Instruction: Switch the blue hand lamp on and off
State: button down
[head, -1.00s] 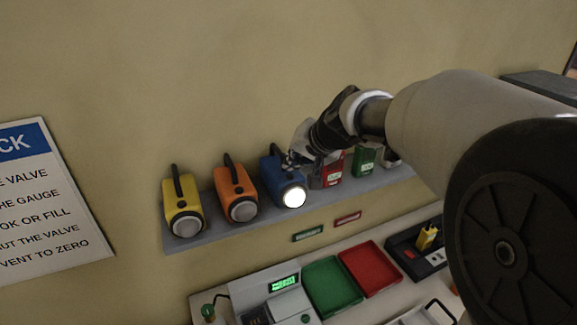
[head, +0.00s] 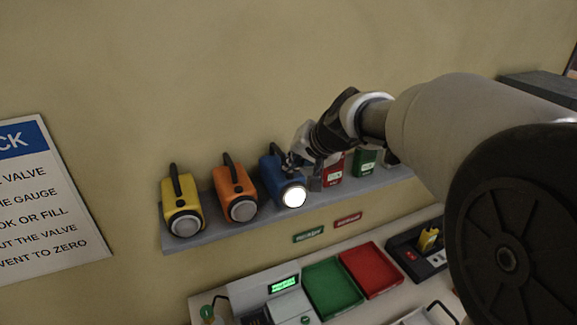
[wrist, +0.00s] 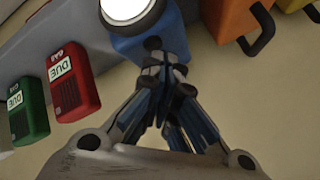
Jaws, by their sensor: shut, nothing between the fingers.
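The blue hand lamp (head: 280,178) stands on the wall shelf, third from the left, with its round front lens glowing white. It also shows in the wrist view (wrist: 130,45) with the bright lens at the top edge. My gripper (head: 291,160) is shut and empty, with its fingertips at the side of the lamp near the handle. In the wrist view my closed fingertips (wrist: 165,60) overlap the lamp's body.
An orange lamp (head: 235,188) and a yellow lamp (head: 182,205) stand to the left, both lenses grey. A red box (head: 333,169) and a green box (head: 365,160) stand close on the right. Below are a green tray (head: 333,288) and a red tray (head: 371,268).

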aim_at(294, 174)
jog(key=shift+f+b, duration=0.45)
dwell(0.4)
jog(key=shift+r, duration=0.1)
jog(key=shift+r+p, duration=0.6)
jog(key=shift+r, duration=0.15)
jog(key=shift+r, duration=0.1)
notch_tip(294, 174, up, 5)
jog(key=p, duration=0.4)
dwell(0.4)
